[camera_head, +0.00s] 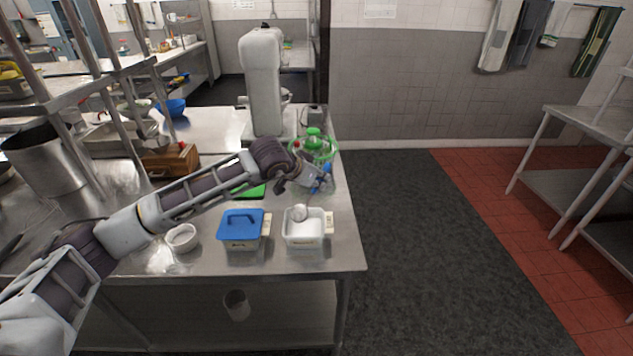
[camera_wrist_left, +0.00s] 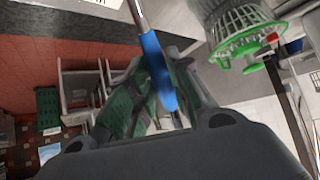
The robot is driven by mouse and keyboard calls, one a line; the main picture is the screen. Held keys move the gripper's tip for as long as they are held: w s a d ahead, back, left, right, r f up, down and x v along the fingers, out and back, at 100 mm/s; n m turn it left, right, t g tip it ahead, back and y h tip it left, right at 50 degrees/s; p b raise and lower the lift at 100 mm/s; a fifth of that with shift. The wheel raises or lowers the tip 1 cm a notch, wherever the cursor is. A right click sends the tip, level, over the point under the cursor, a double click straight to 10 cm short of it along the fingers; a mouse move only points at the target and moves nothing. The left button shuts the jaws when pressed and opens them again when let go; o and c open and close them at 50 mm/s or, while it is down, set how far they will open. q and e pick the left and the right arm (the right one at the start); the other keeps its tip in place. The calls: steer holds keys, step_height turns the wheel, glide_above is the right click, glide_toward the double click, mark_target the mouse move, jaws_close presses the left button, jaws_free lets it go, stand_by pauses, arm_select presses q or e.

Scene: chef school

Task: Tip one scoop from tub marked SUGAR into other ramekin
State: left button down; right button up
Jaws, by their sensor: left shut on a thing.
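My left gripper (camera_head: 318,186) reaches over the right part of the steel table and is shut on the blue handle of a scoop. The blue handle (camera_wrist_left: 158,72) shows between the fingers in the left wrist view, with a metal shaft beyond it. The scoop's round metal bowl (camera_head: 299,212) is at the open white tub (camera_head: 305,240), which holds white stuff. I cannot tell whether the bowl touches it. A second tub (camera_head: 240,244) has a blue lid. The writing on both tubs is too small to read. One white ramekin (camera_head: 182,238) stands to the left; another may be hidden by my arm.
A green strainer-like item (camera_head: 314,143) stands behind my gripper. A stand mixer (camera_head: 262,85) and a wooden box (camera_head: 171,161) are farther back. A green board (camera_head: 249,191) lies partly under my arm. The table's right edge is close to the open tub.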

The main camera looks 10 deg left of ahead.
mark_target(324, 168)
arm_select(q)
steer(key=shift+w+d+r+p, duration=0.15)
steer(key=shift+w+r+p, duration=0.1)
steer(key=shift+r, duration=0.6)
steer(key=shift+w+d+r+p, duration=0.1)
steer(key=shift+w+r+p, duration=0.1)
steer(key=shift+r, duration=0.6)
steer(key=shift+r, duration=0.15)
